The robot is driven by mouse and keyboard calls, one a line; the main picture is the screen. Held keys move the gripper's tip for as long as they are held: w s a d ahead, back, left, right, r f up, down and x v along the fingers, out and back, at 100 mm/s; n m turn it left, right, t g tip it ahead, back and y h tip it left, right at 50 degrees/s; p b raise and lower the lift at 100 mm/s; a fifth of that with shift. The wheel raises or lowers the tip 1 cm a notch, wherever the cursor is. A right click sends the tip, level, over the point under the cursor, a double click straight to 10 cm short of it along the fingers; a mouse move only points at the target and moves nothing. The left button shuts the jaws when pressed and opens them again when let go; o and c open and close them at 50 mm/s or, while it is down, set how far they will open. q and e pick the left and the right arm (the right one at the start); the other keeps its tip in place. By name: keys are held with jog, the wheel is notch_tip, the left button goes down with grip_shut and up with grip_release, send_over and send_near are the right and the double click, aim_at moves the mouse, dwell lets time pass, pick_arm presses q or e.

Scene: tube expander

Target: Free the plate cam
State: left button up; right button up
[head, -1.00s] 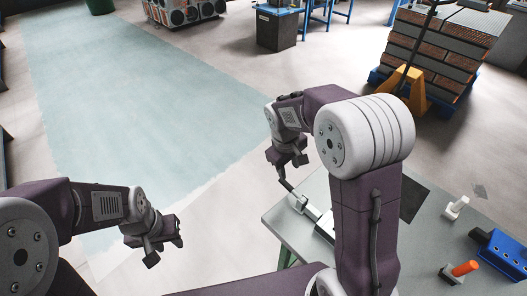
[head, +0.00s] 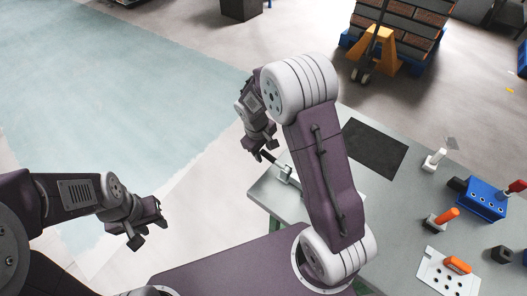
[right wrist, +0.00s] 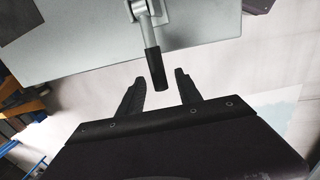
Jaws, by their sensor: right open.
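The plate cam (head: 287,173) is a small pale metal clamp at the left end of the grey-green bench. Its lever ends in a black handle (right wrist: 155,68), which juts past the bench edge. My right gripper (right wrist: 158,84) is open, with the tip of the handle in or just above the gap between its fingers; I see no contact. In the head view the right gripper (head: 256,149) is beside the handle. The clamp is partly hidden by my right arm. My left gripper (head: 149,234) is open and empty, over the floor left of the bench.
The bench (head: 385,205) carries a dark mat (head: 374,147), a white holder (head: 434,159), a blue block with holes (head: 480,201), an orange-handled tool (head: 446,216) and a white perforated plate (head: 438,277), all right of my right arm. Floor left of the bench is clear.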

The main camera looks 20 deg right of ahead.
jog(key=shift+f, duration=0.1)
jog(key=shift+c, duration=0.9)
grip_shut()
dwell(0.4)
